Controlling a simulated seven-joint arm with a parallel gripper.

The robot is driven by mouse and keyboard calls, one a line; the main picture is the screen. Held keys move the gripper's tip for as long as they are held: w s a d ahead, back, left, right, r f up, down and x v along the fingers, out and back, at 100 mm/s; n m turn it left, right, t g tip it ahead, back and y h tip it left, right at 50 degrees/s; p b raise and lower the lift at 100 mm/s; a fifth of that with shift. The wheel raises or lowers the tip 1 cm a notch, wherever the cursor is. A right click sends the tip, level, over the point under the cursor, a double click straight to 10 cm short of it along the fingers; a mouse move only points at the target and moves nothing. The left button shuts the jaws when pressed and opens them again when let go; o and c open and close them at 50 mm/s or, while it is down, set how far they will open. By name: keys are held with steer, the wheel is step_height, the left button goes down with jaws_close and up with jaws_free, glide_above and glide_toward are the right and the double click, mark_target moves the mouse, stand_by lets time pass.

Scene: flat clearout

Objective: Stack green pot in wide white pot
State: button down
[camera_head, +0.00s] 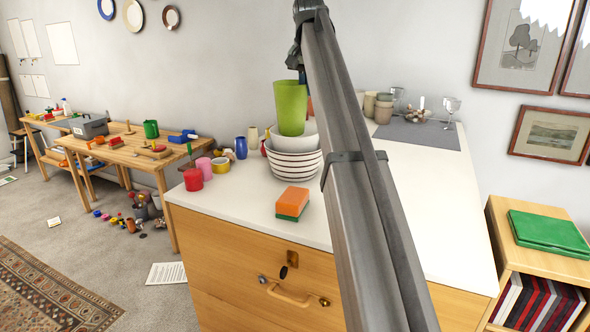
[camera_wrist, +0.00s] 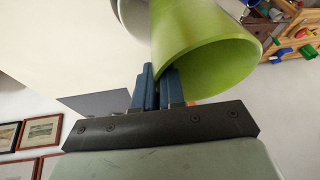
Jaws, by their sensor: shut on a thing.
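The green pot (camera_head: 291,108) is a tall tapered pot, roughly upright in the head view, above the white and striped bowls on the counter. My gripper (camera_wrist: 159,74) is shut on the wall of the green pot (camera_wrist: 205,50) near its open rim. A plain whitish vessel (camera_head: 306,133), perhaps the wide white pot, shows just behind and below the green pot, over a striped bowl (camera_head: 293,165). Whether the green pot's base is inside or in front of it I cannot tell. A pale round edge (camera_wrist: 130,16) shows beside the pot in the wrist view.
An orange and green sponge (camera_head: 292,203) lies in front of the striped bowl. A red candle-like jar (camera_head: 193,180), a pink cup (camera_head: 204,168), a yellow tin (camera_head: 220,165) and a blue vase (camera_head: 241,148) stand to the left.

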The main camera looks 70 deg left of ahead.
step_height(320, 180, down, 11)
steer(key=w, duration=0.1)
steer(key=shift+w+a+n, duration=0.2)
steer(key=shift+a+n, duration=0.05)
steer(key=shift+n, duration=0.05)
stand_by(0.4)
steer(key=shift+f, duration=0.3)
steer(key=c, duration=1.7)
jaws_free()
steer(key=shift+f, duration=0.1)
steer(key=shift+o, duration=1)
